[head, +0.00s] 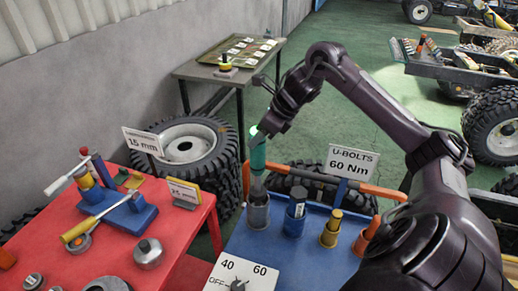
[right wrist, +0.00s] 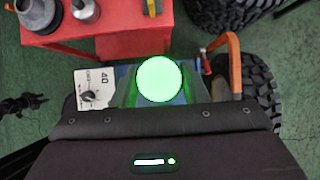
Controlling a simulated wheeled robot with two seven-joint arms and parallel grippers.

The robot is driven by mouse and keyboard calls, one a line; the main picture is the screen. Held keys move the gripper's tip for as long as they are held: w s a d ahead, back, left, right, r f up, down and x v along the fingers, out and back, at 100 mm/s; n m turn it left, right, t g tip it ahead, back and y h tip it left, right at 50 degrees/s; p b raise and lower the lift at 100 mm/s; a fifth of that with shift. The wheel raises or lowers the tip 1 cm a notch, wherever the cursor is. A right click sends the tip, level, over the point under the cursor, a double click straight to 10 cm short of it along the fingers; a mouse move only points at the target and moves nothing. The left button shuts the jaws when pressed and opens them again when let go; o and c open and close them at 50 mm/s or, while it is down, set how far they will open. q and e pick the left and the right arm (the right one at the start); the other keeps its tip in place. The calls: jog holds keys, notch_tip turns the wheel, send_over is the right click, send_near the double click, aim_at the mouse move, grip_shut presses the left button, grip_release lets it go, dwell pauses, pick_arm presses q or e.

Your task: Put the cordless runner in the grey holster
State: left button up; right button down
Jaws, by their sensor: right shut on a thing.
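The cordless runner (head: 258,155) is a teal upright cylinder with a narrower grey lower end. My right gripper (head: 267,130) is shut on its upper part. In the right wrist view its round end (right wrist: 159,80) glows bright green. The grey holster (head: 258,213) stands on the blue cart top, directly below the runner. The runner's lower end meets the holster's mouth in the picture; I cannot tell how deep it sits. My fingers are mostly hidden by the wrist. My left gripper is not in the head view.
A blue holster (head: 295,220), a yellow one (head: 331,230) and an orange one (head: 366,238) stand to the right on the blue cart. A dial panel (head: 241,277) is in front. A red table (head: 170,235) with tools stands left.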

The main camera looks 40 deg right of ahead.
aim_at(259, 147)
notch_tip(259, 147, down, 4)
jog(key=shift+r, duration=0.25)
jog(key=shift+w+f, duration=0.1)
jog(key=shift+f, duration=0.15)
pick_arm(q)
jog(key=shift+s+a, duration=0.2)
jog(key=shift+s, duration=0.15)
pick_arm(e)
jog(key=shift+d, duration=0.1)
jog(key=shift+f, duration=0.1)
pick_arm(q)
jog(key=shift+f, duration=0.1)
pick_arm(e)
jog(key=c, duration=0.8)
grip_release()
jog(key=shift+c, duration=0.2)
